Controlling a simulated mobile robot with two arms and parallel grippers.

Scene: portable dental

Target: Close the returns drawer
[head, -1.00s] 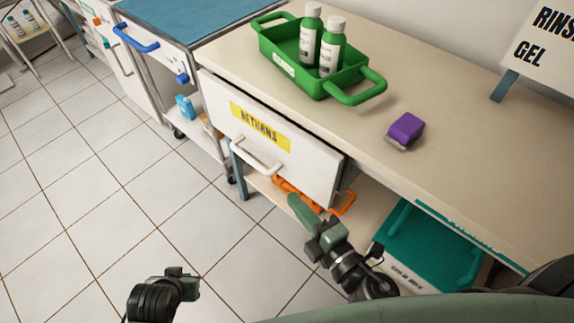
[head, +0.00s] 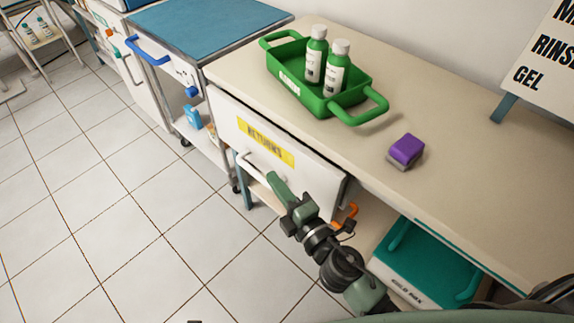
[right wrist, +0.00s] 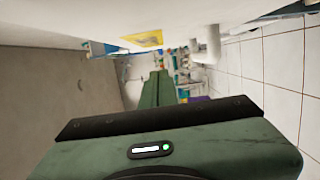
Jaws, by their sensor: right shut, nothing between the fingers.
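The returns drawer (head: 290,178) has a white front with a yellow RETURNS label (head: 266,143) and a white bar handle (head: 262,166). A dark gap along its top edge shows that it stands out from the counter. My right gripper (head: 274,182) is shut and empty, just in front of the drawer front near the right end of the handle. I cannot tell whether it touches. In the right wrist view, its closed fingers (right wrist: 158,88) show below the yellow label (right wrist: 145,39) and the handle (right wrist: 207,44). My left gripper is out of view.
On the beige counter (head: 440,190) stand a green tray (head: 345,103) with two bottles (head: 325,65) and a purple-and-grey block (head: 406,151). A teal bin (head: 425,262) sits below. A blue-topped cart (head: 205,35) stands to the left. The tiled floor (head: 110,210) in front is clear.

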